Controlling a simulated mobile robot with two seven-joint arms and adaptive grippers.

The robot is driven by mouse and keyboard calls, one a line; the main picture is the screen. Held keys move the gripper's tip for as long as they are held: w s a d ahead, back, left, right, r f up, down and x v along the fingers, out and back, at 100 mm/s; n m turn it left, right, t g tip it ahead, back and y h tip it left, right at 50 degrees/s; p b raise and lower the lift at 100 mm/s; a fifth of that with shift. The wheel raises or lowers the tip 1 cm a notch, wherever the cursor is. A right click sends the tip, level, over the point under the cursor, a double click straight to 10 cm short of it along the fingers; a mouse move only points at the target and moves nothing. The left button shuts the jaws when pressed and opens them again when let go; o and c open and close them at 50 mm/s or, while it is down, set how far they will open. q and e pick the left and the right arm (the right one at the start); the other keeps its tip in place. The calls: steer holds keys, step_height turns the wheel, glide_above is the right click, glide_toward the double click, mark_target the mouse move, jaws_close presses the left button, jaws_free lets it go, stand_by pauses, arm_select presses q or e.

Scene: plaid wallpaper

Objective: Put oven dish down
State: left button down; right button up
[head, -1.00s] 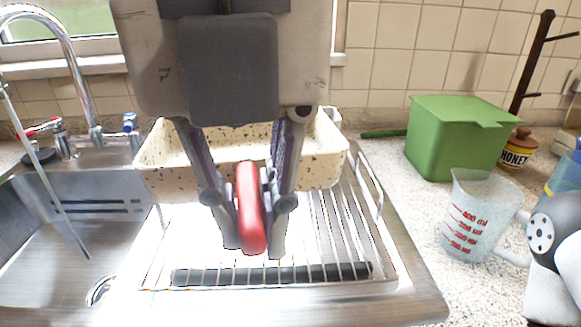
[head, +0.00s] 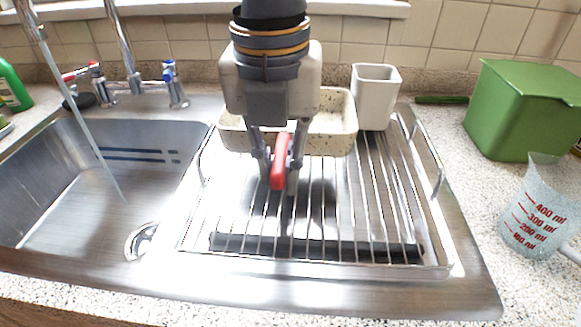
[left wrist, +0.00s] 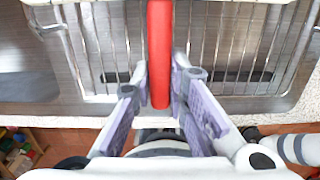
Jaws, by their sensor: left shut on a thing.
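The oven dish (head: 331,142) is a cream, speckled rectangular dish at the back of the wire dish rack (head: 350,235) in the head view. My left gripper (head: 278,185) is in front of the dish, pointing down, and shut on its red handle (head: 281,160). The red handle also shows in the left wrist view (left wrist: 160,50), running between the fingers (left wrist: 160,88) to the top edge. My arm hides the middle of the dish. I cannot tell whether its base touches the rack wires. My right gripper is not in view.
A pale cup (head: 375,100) stands right behind the dish at the right. The sink basin (head: 90,195) with its tap lies left. A green box (head: 525,110) and measuring jug (head: 540,215) stand on the right counter. The rack's front and right are clear.

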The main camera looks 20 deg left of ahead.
arm_select(q)
steer(key=shift+w+a+f, duration=0.15)
steer(key=shift+w+f, duration=0.1)
steer(key=shift+f, duration=0.75)
steer(key=shift+w+a+f, duration=0.1)
steer(key=shift+w+f, duration=0.1)
steer(key=shift+f, duration=0.9)
steer(key=c, duration=1.6)
jaws_free()
steer(key=r, duration=0.8)
steer(key=s+r, duration=0.1)
steer(key=r, duration=0.3)
steer(key=shift+d, duration=0.1)
